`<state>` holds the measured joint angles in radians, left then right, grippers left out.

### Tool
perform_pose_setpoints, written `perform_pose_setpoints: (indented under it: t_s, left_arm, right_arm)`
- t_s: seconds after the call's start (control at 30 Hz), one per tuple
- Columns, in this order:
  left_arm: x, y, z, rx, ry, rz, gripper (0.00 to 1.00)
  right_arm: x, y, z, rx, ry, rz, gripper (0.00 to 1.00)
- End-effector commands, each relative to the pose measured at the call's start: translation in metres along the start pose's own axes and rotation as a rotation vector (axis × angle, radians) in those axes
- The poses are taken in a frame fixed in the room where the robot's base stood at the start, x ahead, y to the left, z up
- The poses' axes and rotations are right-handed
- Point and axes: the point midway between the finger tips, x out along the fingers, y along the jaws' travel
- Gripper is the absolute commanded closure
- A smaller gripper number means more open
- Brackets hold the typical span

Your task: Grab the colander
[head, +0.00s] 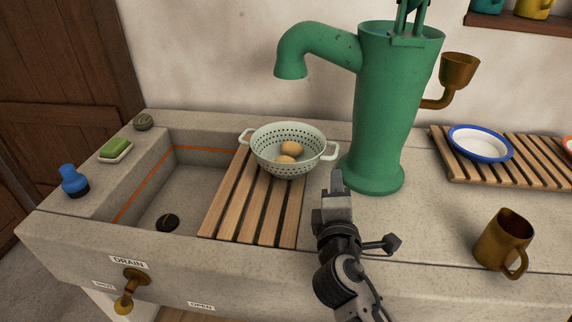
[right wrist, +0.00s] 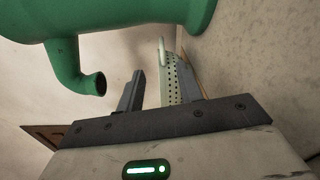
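The pale green colander (head: 285,162) has round holes and two side handles. My right gripper (head: 337,178) is just in front of the colander's right handle (head: 330,151). In the right wrist view its two fingers (right wrist: 160,78) are apart, and the colander (right wrist: 173,80) shows edge-on in the gap between them. I cannot tell whether a finger touches it. My left gripper is not in view.
The green pump (head: 385,110) stands close right of the colander, its spout above and behind. A brass mug (head: 503,243) stands at the right front. A blue-rimmed plate (head: 480,143) lies on a rack. Soap (head: 115,148) and a blue bottle (head: 74,181) are left of the sink basin.

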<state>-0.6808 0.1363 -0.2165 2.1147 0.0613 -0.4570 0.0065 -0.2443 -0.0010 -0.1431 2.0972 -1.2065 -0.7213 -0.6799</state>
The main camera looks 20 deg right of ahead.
Motion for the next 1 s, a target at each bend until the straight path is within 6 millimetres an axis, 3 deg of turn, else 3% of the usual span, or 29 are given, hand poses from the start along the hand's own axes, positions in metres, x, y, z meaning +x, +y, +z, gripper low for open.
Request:
perform_pose_setpoints:
  t_s: [0.27, 0.5, 0.77, 1.0]
  left_arm:
    - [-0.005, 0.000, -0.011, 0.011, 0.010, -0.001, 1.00]
    - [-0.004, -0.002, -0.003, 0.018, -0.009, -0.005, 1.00]
    - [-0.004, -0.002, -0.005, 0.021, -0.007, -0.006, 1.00]
    - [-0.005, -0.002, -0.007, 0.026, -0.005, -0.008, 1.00]
  right_arm:
    - [0.050, 0.002, 0.001, -0.002, -0.003, 0.004, 0.64]
    - [0.094, 0.000, 0.000, 0.000, -0.001, 0.002, 0.64]
    - [0.113, -0.001, 0.000, 0.000, -0.001, 0.002, 0.64]
    - [0.148, -0.002, -0.001, 0.001, -0.002, 0.001, 0.64]
